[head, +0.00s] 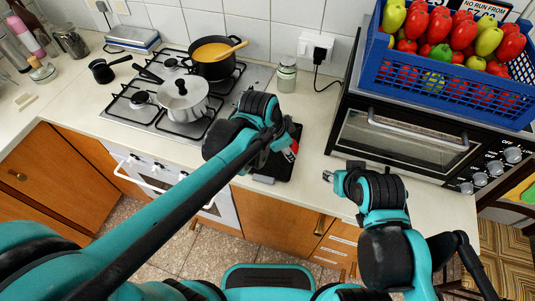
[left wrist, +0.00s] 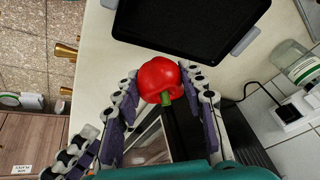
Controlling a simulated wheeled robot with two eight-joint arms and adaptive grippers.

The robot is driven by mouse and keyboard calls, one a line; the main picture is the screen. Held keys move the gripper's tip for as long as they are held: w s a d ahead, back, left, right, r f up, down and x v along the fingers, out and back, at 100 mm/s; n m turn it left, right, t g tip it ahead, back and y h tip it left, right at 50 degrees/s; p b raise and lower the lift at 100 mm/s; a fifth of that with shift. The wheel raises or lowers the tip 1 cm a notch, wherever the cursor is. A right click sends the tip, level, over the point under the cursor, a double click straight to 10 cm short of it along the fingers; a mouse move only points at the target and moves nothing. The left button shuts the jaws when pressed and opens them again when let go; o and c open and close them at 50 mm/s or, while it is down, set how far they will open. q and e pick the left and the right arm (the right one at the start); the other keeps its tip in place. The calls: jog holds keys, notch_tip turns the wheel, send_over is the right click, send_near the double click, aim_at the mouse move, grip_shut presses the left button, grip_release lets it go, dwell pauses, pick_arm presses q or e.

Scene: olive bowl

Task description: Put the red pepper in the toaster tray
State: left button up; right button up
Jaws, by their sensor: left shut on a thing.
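The red pepper (left wrist: 158,76) is held between the two fingers of my left gripper (left wrist: 160,82) in the left wrist view, its green stem toward the wrist. A small red part of it shows beside my left gripper (head: 288,152) in the head view. The black toaster tray (left wrist: 190,25) with grey handles lies on the counter, just beyond the pepper in the wrist view; in the head view the tray (head: 283,170) is partly hidden by my left arm. I cannot tell whether the pepper touches it. My right gripper (head: 328,176) hangs near the counter's front edge, its opening too small to judge.
The black toaster oven (head: 400,140) stands at right, door shut, with a blue crate (head: 440,82) of peppers on top. A glass jar (head: 287,75) stands near the wall socket. The stove at left holds a steel pot (head: 184,100) and a black pot (head: 213,66).

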pick_arm(q)
jog(key=a+f, duration=0.1)
jog(key=w+a+f+b, duration=0.1)
jog(key=a, duration=0.1)
jog(key=w+a+f, duration=0.1)
jog(key=a, duration=0.1)
jog(key=shift+f, duration=0.3)
jog(key=shift+a+f+b, duration=0.25)
jog(key=shift+a+b, duration=0.1)
jog(key=shift+a, duration=0.15)
jog(key=shift+f+b, duration=0.9)
jog(key=shift+f, duration=1)
jog(key=shift+f, duration=0.2)
jog(key=o, duration=1.2)
jog(key=shift+r, duration=0.1)
jog(key=shift+r, duration=0.1)
